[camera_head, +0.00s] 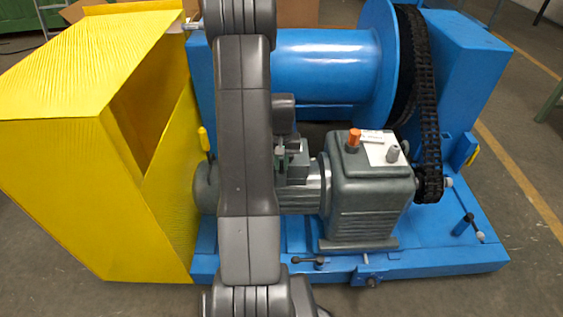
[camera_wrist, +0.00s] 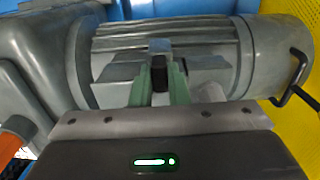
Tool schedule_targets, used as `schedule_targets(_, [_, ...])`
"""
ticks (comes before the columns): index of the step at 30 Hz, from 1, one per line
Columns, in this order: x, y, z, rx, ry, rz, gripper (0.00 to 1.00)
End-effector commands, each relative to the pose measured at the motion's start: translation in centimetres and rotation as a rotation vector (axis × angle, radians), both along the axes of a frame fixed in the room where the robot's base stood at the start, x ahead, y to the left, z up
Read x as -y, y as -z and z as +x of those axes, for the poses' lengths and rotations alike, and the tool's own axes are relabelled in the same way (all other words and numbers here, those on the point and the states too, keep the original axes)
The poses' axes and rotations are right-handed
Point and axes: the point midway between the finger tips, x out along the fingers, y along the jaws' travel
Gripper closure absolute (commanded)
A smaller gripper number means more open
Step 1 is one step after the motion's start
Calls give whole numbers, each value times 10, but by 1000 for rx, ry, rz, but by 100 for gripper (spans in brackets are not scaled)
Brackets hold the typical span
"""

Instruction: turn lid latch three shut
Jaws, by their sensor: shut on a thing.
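The grey terminal box (camera_head: 293,170) sits on top of the motor, partly hidden behind my arm. In the wrist view, its grey lid (camera_wrist: 118,72) lies under the fingertips. My gripper (camera_wrist: 159,80) has its two green fingers close together at the lid's edge. They are shut on a small dark latch (camera_wrist: 158,66) between the tips. I cannot tell the latch's number or how far it is turned. Any other latches on the lid are hidden or too small to make out.
The ribbed motor (camera_wrist: 205,30) lies beyond the fingers. A grey gearbox (camera_head: 365,195) with an orange cap (camera_head: 354,138) stands to the right. A yellow guard (camera_head: 60,170) stands left. The blue drum (camera_head: 325,65) and black chain (camera_head: 430,130) are behind.

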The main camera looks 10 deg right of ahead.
Motion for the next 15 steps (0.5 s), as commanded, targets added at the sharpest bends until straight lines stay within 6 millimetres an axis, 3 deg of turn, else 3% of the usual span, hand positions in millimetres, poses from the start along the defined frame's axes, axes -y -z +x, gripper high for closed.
schedule_targets(7, [0,0,0,1,-3,-1,100])
schedule_targets(8, [0,0,0,1,-3,-1,80])
schedule_targets(10, [0,0,0,1,-2,-1,66])
schedule_targets(15, [0,0,0,1,-1,-1,64])
